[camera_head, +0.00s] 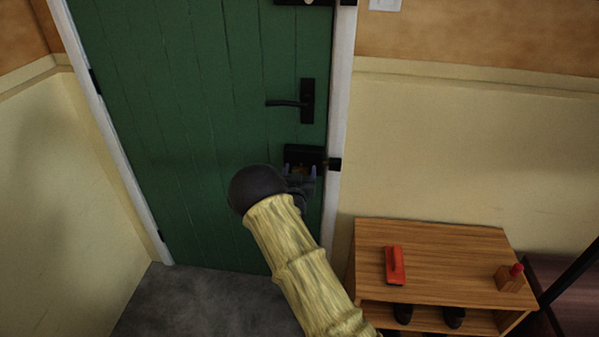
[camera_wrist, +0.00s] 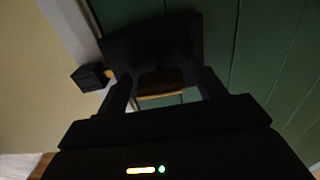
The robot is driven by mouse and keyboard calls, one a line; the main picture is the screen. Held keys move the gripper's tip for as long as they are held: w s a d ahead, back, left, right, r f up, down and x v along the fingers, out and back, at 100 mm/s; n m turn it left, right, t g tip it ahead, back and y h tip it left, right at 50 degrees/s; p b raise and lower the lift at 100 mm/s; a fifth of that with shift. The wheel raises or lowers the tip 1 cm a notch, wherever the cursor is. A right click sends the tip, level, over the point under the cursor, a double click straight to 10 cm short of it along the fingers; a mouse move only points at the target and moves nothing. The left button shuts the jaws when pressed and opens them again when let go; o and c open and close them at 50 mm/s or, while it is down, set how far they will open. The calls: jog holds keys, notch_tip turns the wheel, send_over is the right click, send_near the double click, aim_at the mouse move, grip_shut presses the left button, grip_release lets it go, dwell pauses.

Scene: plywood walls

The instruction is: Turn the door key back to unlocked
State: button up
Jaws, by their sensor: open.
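A green plank door (camera_head: 200,130) with a white frame fills the middle of the head view. A black lock box (camera_head: 304,153) sits low on its right edge, below the black lever handle (camera_head: 290,103). My gripper (camera_head: 299,170) is at the lock box, its fingers pointing at it. In the wrist view my gripper (camera_wrist: 165,85) is open, with its two fingers apart on either side of a small brass-coloured piece (camera_wrist: 160,95), which looks like the key. The dark lock box (camera_wrist: 150,45) is just beyond. The picture is too dark to tell whether the fingers touch the key or how it is turned.
A black keeper (camera_head: 335,164) is on the door frame beside the lock. A wooden shoe bench (camera_head: 440,240) stands at the right, carrying a red-handled brush (camera_head: 395,265) and a small wooden block with a red top (camera_head: 510,277). The grey floor (camera_head: 210,300) at lower left is clear.

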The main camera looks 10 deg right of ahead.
jog(key=shift+c, duration=0.4)
jog(key=c, duration=0.9)
jog(key=shift+m+b, duration=0.4)
jog(key=shift+b, duration=0.05)
jog(key=m+b, duration=0.3)
jog(key=shift+f+b, duration=0.2)
jog(key=shift+b, duration=0.1)
jog(key=m+b, duration=0.4)
jog(key=b, duration=0.1)
jog(key=shift+d+f+m, duration=0.1)
jog(key=shift+m, duration=0.3)
jog(key=m+b, duration=0.5)
jog(key=b, duration=0.1)
jog(key=shift+b, duration=0.35)
jog(key=m+b, duration=0.4)
jog(key=shift+r+m, duration=0.2)
jog(key=shift+m, duration=0.1)
